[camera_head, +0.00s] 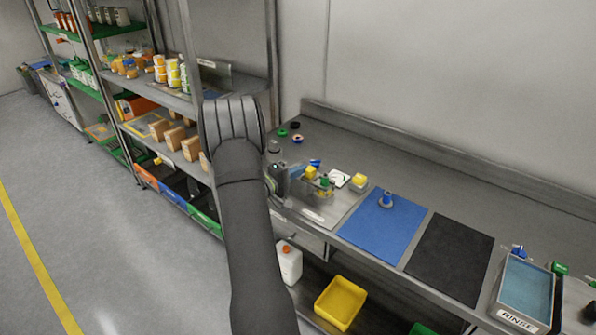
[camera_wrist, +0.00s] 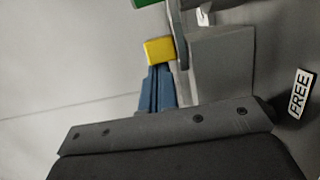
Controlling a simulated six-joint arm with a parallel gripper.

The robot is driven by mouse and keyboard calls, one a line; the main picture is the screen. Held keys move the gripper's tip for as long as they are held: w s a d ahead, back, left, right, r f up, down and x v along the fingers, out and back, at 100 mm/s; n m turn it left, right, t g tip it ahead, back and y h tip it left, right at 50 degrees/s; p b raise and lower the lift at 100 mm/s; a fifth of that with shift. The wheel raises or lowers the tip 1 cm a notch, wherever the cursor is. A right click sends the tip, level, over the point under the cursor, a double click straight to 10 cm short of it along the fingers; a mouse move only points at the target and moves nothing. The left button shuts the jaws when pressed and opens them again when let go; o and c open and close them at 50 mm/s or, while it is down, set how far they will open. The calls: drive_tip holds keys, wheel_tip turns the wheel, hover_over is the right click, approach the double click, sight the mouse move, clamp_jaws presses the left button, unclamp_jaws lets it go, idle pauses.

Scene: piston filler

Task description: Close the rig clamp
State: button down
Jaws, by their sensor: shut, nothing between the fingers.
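My gripper (camera_wrist: 158,75) shows in the wrist view as two blue fingers side by side, shut with nothing between them. Their tips are at a yellow block (camera_wrist: 160,50), which looks like the clamp's handle; I cannot tell if they touch it. A grey upright part of the rig (camera_wrist: 220,63) stands just right of the fingers. In the head view the yellow block (camera_head: 311,173) sits on the small rig at the left of the bench, and my gripper (camera_head: 300,170) comes at it from the left. The clamp's jaw is too small to make out.
A green part (camera_head: 325,183) and another yellow-topped item (camera_head: 359,181) stand close by. A blue mat (camera_head: 375,235) with a small blue piece, a black mat (camera_head: 450,260) and a rinse tray (camera_head: 527,290) lie to the right. My arm covers part of the shelves.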

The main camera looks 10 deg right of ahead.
drive_tip(key=w+a, duration=0.3)
drive_tip(key=v, duration=1)
drive_tip(key=shift+s+d, duration=0.1)
drive_tip(key=shift+s, duration=0.05)
drive_tip(key=x, duration=0.8)
drive_tip(key=shift+d, duration=0.25)
drive_tip(key=d, duration=0.3)
drive_tip(key=shift+s+d, duration=0.1)
drive_tip(key=shift+s, duration=0.3)
drive_tip(key=shift+s+d, duration=0.45)
drive_tip(key=shift+s, duration=0.05)
